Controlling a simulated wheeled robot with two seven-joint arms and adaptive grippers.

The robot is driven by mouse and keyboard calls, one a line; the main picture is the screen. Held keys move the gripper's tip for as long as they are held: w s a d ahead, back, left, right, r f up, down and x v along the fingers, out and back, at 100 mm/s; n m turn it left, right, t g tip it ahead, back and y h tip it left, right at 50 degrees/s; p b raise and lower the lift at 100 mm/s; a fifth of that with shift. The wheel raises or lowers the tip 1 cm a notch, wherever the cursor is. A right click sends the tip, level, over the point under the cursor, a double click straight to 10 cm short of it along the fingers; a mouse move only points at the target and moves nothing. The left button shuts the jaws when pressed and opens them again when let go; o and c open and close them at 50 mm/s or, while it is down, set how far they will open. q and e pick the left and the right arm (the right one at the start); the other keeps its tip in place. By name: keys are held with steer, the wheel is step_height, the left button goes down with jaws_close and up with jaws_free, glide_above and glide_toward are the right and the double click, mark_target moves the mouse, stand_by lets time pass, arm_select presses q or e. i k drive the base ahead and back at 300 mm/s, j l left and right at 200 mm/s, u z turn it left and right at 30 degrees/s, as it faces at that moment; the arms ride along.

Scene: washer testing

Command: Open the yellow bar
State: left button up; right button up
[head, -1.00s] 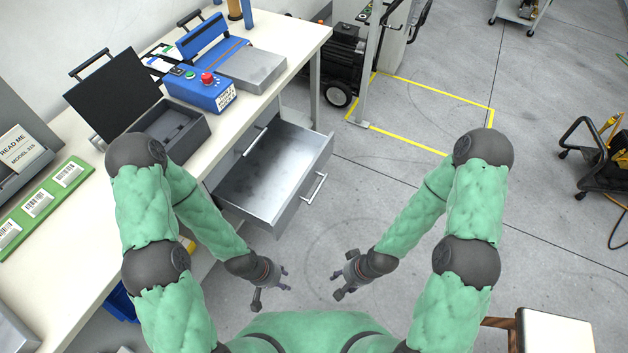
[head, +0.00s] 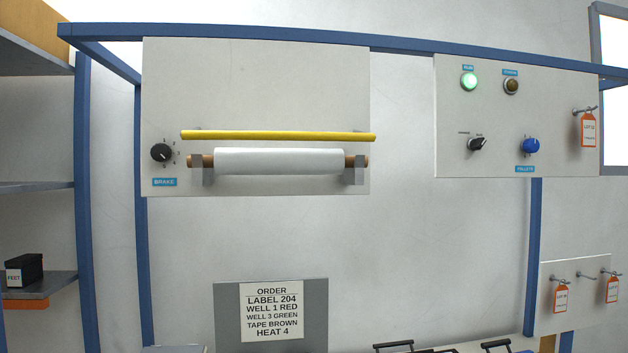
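The yellow bar (head: 275,135) is a long, thin, level rod on a light panel (head: 255,80) in the upper left of the head view. It runs just above a white roll (head: 280,161) on a brown core held by two grey brackets. A black brake knob (head: 161,152) sits left of the bar on the same panel. Neither of my grippers shows in the head view now, and nothing touches the bar.
A blue frame (head: 300,36) carries the panels. A control panel (head: 520,110) at right has a lit green light, knobs and an orange tag. An order sign (head: 271,313) stands below the roll. Shelves (head: 40,188) are at left. A smaller hook panel (head: 580,290) is at lower right.

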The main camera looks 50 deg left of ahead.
mark_target(195, 133)
steer(key=u, duration=2)
